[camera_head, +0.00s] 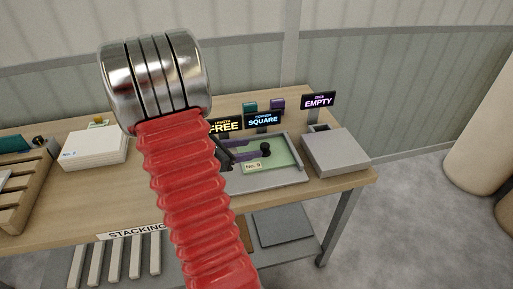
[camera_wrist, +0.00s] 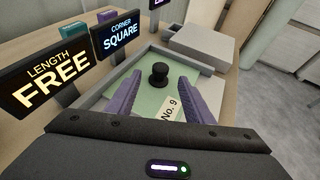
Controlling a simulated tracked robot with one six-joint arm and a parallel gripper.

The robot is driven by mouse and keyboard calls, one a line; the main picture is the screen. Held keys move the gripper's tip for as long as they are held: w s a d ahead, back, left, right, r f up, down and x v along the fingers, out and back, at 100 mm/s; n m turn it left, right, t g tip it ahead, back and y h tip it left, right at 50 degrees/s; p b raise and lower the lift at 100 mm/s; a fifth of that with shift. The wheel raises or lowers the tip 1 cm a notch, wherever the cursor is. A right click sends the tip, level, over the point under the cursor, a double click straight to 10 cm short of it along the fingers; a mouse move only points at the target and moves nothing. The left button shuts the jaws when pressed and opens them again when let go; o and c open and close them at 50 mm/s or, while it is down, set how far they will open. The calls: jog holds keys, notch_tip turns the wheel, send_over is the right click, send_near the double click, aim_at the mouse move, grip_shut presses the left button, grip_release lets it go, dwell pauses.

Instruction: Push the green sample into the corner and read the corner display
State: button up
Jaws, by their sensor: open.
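The green sample (camera_head: 286,158) is a flat pale-green plate with a black knob (camera_wrist: 159,75) and a "No. 9" label, lying in a grey-rimmed tray (camera_head: 277,183). It also shows in the wrist view (camera_wrist: 148,101). My gripper (camera_wrist: 159,79) is open, its two purple fingers on either side of the knob, apparently not gripping it. In the head view my red arm hides part of the gripper and tray. The corner display (camera_wrist: 121,35) reads "SQUARE"; it also shows in the head view (camera_head: 263,120). I cannot tell whether the plate touches the tray walls.
The length display (camera_wrist: 50,79) reads "FREE" and the edge display (camera_head: 318,102) reads "EMPTY". A grey box (camera_head: 336,150) stands right of the tray near the table's edge. A white box (camera_head: 95,148) and a wooden rack (camera_head: 25,195) are at the left.

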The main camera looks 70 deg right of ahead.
jog(key=v, duration=0.6)
jog(key=shift+d, duration=0.1)
dwell(0.6)
jog(key=shift+s+a+f+m, duration=0.1)
jog(key=shift+a+f+m, duration=0.1)
jog(key=shift+f+m, duration=0.25)
jog(key=a+f+m+y, duration=0.1)
jog(key=s+a+f+m+y, duration=0.1)
jog(key=shift+s+a+f, duration=0.15)
jog(key=shift+a, duration=0.2)
jog(key=a+m+y, duration=0.1)
jog(key=a, duration=0.1)
jog(key=a+f+m+y, duration=0.1)
jog(key=shift+s+a+m, duration=0.25)
jog(key=shift+a+m, duration=0.1)
jog(key=w+a+r+m+t+y, duration=0.2)
jog(key=w+a+t, duration=0.15)
jog(key=a, duration=0.55)
jog(key=w+a+r+m+t+y, duration=0.1)
jog(key=w+a+r+m+t, duration=0.25)
jog(key=a, duration=0.45)
jog(key=w+a+r+m+t+y, duration=0.2)
jog(key=w+a, duration=0.3)
jog(key=a, duration=0.4)
jog(key=a+r+n+t+y, duration=0.2)
jog(key=a+r+t, duration=0.2)
jog(key=a+r, duration=0.4)
jog(key=a, duration=0.4)
jog(key=shift+r+t, duration=0.2)
jog(key=shift+t, duration=0.1)
